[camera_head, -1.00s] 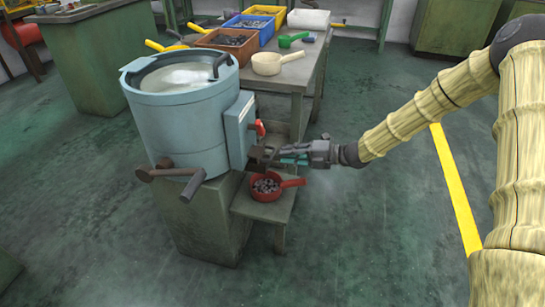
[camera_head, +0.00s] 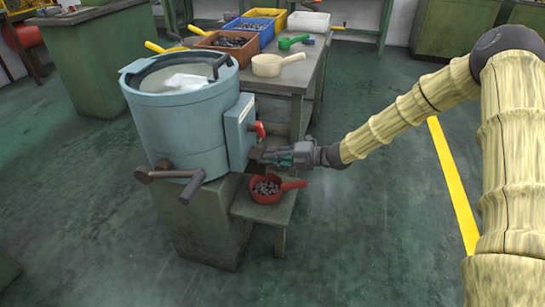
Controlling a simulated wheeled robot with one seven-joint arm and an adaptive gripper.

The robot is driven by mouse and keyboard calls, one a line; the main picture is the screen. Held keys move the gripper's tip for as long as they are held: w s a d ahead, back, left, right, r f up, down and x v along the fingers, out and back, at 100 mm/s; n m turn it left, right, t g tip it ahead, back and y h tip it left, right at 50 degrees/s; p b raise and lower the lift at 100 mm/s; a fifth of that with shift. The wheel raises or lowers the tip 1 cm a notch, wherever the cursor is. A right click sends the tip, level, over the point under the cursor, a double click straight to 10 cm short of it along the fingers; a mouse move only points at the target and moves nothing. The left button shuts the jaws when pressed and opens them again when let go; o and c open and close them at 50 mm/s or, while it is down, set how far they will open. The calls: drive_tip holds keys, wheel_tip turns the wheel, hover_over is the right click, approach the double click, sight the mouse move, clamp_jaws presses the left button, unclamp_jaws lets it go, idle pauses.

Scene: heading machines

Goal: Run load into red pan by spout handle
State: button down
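The red pan (camera_head: 267,196) stands on a low green stand, holding several small grey parts; its handle points right. Above it is a brownish spout (camera_head: 258,151) on the side of the blue drum machine (camera_head: 180,128). A red handle (camera_head: 260,129) sticks out of the machine's light blue side box, just above the spout. My gripper (camera_head: 272,158) reaches in from the right, level with the spout and above the pan. Its fingers overlap the spout area; they are too small to tell whether they are open or touch the spout handle, which I cannot make out clearly.
A table (camera_head: 287,85) behind holds a cream pan (camera_head: 279,65), a green scoop (camera_head: 293,41), and brown (camera_head: 228,40), blue and yellow bins. The floor right of the stand is clear.

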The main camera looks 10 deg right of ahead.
sight(261, 154)
drive_tip(key=shift+a, duration=0.1)
drive_tip(key=x, duration=0.1)
drive_tip(key=b+x, duration=0.1)
drive_tip(key=x, duration=0.1)
drive_tip(key=shift+w+a+r, duration=0.1)
drive_tip(key=shift+w+r, duration=0.05)
drive_tip(key=shift+r, duration=0.05)
drive_tip(key=shift+w+a+r, duration=0.15)
drive_tip(key=shift+a, duration=0.05)
drive_tip(key=c, duration=1.8)
unclamp_jaws()
drive_tip(key=shift+a, duration=0.2)
drive_tip(key=shift+d, duration=0.1)
drive_tip(key=v, duration=1.2)
